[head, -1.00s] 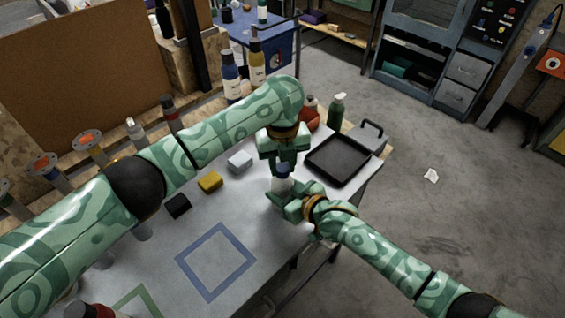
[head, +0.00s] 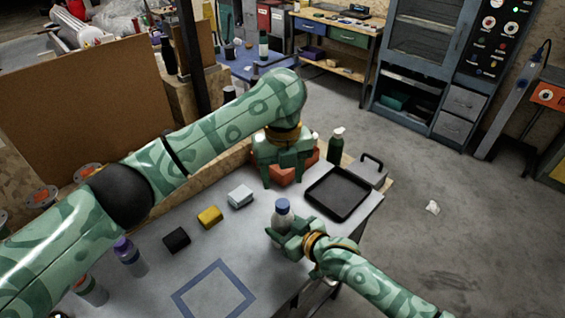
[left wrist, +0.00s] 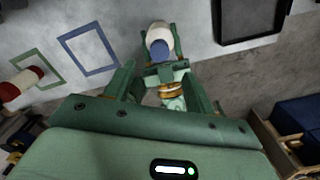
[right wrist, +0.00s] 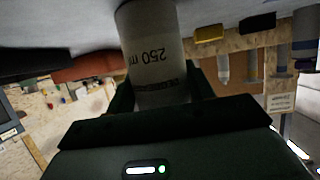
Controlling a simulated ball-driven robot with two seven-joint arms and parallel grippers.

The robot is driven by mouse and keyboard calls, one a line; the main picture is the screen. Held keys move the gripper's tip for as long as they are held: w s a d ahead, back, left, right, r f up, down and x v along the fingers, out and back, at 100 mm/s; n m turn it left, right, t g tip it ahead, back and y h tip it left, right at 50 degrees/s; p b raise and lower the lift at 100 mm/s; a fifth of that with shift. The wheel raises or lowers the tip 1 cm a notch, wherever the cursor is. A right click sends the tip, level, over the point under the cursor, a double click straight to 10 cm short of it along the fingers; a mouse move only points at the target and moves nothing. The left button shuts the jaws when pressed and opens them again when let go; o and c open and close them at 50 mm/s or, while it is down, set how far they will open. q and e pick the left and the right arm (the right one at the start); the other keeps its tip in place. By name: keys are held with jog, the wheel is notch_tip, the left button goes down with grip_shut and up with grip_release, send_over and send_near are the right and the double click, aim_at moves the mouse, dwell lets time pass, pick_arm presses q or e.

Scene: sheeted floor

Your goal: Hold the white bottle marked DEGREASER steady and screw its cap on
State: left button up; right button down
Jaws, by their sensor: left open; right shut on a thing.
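The white bottle (head: 283,222) stands upright at the table's right side with its blue cap (head: 283,204) sitting on top. My right gripper (head: 287,234) is shut around the bottle's body. In the right wrist view the bottle (right wrist: 152,45) fills the space between the fingers; its label reads 250 m upside down, and a lower line of text is partly hidden. My left gripper (head: 279,178) is open and empty, above and behind the bottle, apart from the cap. The left wrist view shows the cap (left wrist: 160,50) beyond the open fingers.
White (head: 240,196), yellow (head: 210,216) and black (head: 176,239) blocks line up to the left. A blue square outline (head: 213,291) marks the table's front.

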pick_arm(q)
notch_tip(320, 180, up, 4)
jog(key=shift+f, duration=0.1)
pick_arm(e)
jog(key=shift+c, duration=2.4)
grip_release()
jog(key=shift+d, duration=0.1)
pick_arm(q)
jog(key=shift+s+r+p, duration=0.1)
jog(key=shift+r+p, duration=2.05)
jog(key=shift+r, duration=0.35)
pick_arm(e)
jog(key=v, duration=1.6)
jog(key=shift+s, duration=0.1)
